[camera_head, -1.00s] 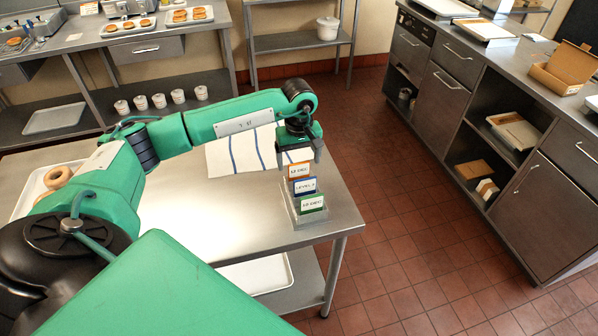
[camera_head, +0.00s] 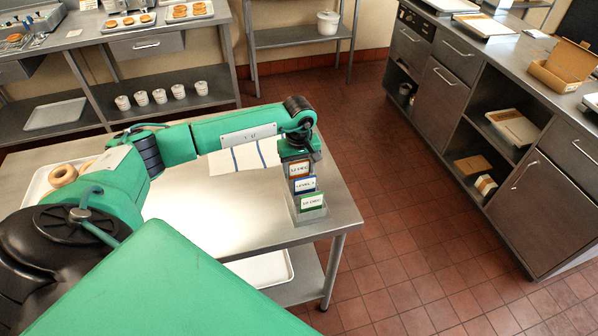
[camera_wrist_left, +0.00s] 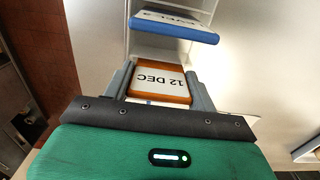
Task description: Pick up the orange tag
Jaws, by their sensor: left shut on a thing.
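The orange tag (camera_head: 299,170), a white card with an orange frame, is the rearmost of three tags in a clear stepped holder (camera_head: 294,212) at the table's right edge. My right gripper is not in view.
A striped cloth (camera_head: 245,157) lies left of the holder on the steel table (camera_head: 190,215). A tray (camera_head: 42,185) with ring-shaped pastries (camera_head: 64,174) is at the left. The tiled floor (camera_head: 400,240) right of the table is clear.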

